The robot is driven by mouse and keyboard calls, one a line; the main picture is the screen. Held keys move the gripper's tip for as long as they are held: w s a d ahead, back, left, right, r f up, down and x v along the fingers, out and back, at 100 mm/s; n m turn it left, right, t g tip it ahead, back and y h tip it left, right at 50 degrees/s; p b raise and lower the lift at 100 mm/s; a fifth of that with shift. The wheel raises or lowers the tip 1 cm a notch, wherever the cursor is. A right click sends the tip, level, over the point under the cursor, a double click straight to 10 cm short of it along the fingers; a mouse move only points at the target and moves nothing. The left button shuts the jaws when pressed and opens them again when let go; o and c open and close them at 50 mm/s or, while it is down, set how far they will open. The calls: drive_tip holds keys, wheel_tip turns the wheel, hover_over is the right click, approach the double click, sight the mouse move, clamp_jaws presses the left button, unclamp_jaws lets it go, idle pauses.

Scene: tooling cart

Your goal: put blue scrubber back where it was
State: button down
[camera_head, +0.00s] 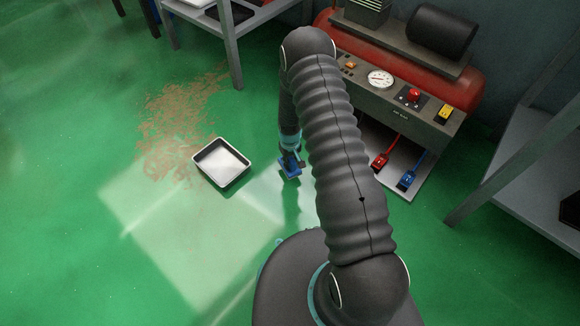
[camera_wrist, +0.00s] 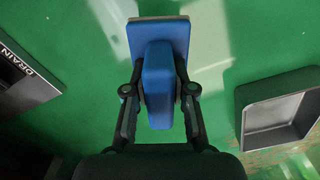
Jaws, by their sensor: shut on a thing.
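The blue scrubber (camera_wrist: 160,35) has a flat blue pad and a thick block-like handle. My gripper (camera_wrist: 158,90) is shut on the handle, with one finger on each side, and the pad is at the far end. In the head view the scrubber (camera_head: 291,170) hangs below my gripper (camera_head: 290,155), over green floor between a tray and the compressor cart. Its height above the floor is hard to tell. A pale plate (camera_head: 400,188) under the cart bears a red long-handled tool (camera_head: 381,159) and a blue one (camera_head: 406,180).
A grey-walled tray (camera_head: 222,183) lies on the floor to the left, beside a brown stain (camera_head: 180,130). It also shows in the wrist view (camera_wrist: 283,112). A panel marked DRAIN (camera_wrist: 25,75) is at left there. A grey bench (camera_head: 525,165) stands at right.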

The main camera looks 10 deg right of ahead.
sight(290, 167)
drive_tip(key=shift+f, duration=1.65)
drive_tip(key=shift+f, duration=0.15)
drive_tip(key=c, duration=1)
unclamp_jaws()
drive_tip(key=shift+o, duration=0.2)
